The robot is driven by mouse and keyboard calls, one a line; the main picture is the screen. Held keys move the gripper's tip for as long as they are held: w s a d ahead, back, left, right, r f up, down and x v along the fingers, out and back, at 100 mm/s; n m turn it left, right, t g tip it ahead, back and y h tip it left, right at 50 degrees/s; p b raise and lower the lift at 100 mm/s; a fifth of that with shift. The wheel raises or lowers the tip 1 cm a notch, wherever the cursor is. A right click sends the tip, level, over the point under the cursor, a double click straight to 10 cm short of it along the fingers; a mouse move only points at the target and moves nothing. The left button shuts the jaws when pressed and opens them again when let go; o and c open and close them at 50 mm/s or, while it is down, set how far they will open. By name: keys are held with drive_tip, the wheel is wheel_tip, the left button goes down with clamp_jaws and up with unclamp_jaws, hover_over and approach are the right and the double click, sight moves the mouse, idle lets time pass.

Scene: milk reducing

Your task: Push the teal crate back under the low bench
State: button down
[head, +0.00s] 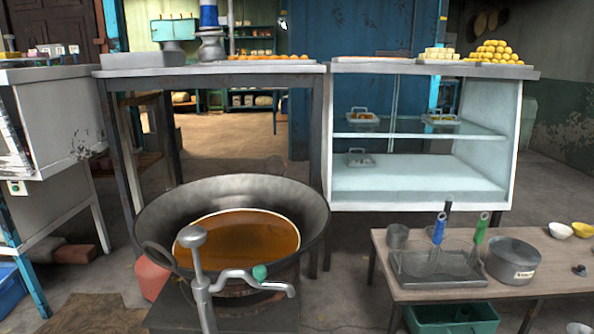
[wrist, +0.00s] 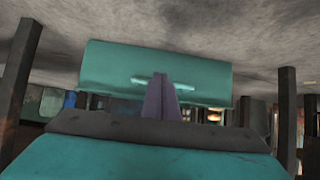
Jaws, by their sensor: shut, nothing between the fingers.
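The teal crate (head: 455,328) is at the bottom right of the head view. It shows below the front edge of the low wooden bench (head: 384,268), partly hidden beneath it and cut by the picture's lower edge. In the wrist view the crate's teal side (wrist: 110,68) faces me, with a pale handle on it. My gripper (wrist: 161,87) is shut and empty, its purple-grey fingers pointing at that side near the handle. I cannot tell whether they touch. My gripper does not show in the head view.
On the bench are a metal tray (head: 420,286), a grey pot (head: 513,262) and small bowls (head: 560,230). A large wok (head: 160,217) with brown liquid stands to the left. Dark posts (wrist: 286,115) stand at both sides in the wrist view.

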drive_tip(key=s+r+b, duration=0.1)
drive_tip(key=s+b, duration=0.3)
drive_tip(key=s, duration=0.4)
drive_tip(key=shift+s+r+b, duration=0.3)
drive_tip(key=shift+s+r, duration=0.05)
drive_tip(key=shift+a, duration=0.15)
